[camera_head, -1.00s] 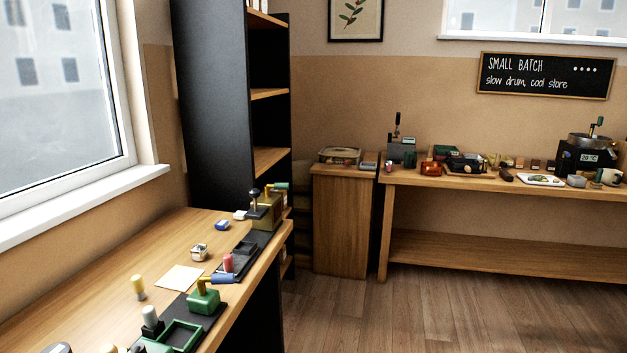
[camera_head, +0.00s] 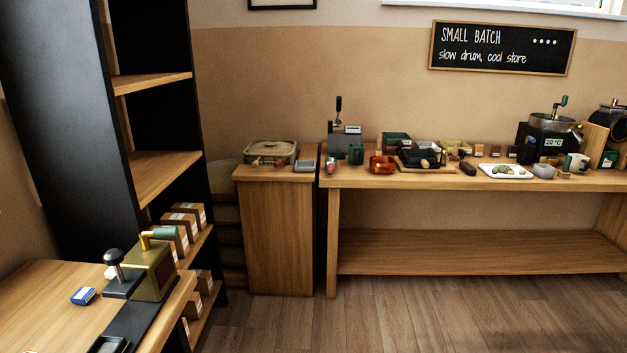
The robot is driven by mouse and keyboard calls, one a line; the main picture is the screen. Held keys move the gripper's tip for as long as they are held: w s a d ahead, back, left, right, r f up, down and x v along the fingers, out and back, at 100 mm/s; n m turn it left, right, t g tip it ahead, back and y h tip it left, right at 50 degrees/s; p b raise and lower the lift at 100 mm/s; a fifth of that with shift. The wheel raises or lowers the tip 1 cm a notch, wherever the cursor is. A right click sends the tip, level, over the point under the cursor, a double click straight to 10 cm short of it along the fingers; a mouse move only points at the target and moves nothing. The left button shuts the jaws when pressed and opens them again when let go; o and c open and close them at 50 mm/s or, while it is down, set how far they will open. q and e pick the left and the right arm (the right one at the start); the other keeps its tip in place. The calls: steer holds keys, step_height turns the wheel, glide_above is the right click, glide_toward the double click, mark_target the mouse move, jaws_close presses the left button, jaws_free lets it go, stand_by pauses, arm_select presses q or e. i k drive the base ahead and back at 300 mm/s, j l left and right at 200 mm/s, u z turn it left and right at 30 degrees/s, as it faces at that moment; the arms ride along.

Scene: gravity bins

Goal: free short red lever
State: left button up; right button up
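I cannot make out a short red lever for certain. A small reddish upright piece (camera_head: 331,167) stands at the left end of the far bench, too small to identify. Beside it is a grey machine (camera_head: 345,144) with a tall black-handled lever. On the near left bench, a brass-coloured box (camera_head: 153,272) carries a lever with a green grip (camera_head: 163,232). A black-knobbed piece (camera_head: 119,277) stands next to it. Neither of my grippers is in view.
The far bench (camera_head: 470,181) holds an orange-red container (camera_head: 382,165), a white tray (camera_head: 506,171) and several small items. A wooden cabinet (camera_head: 274,230) stands left of it, and a black shelf unit (camera_head: 75,130) further left. The floor (camera_head: 420,315) in front is clear.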

mark_target(281, 162)
steer(key=i, duration=2)
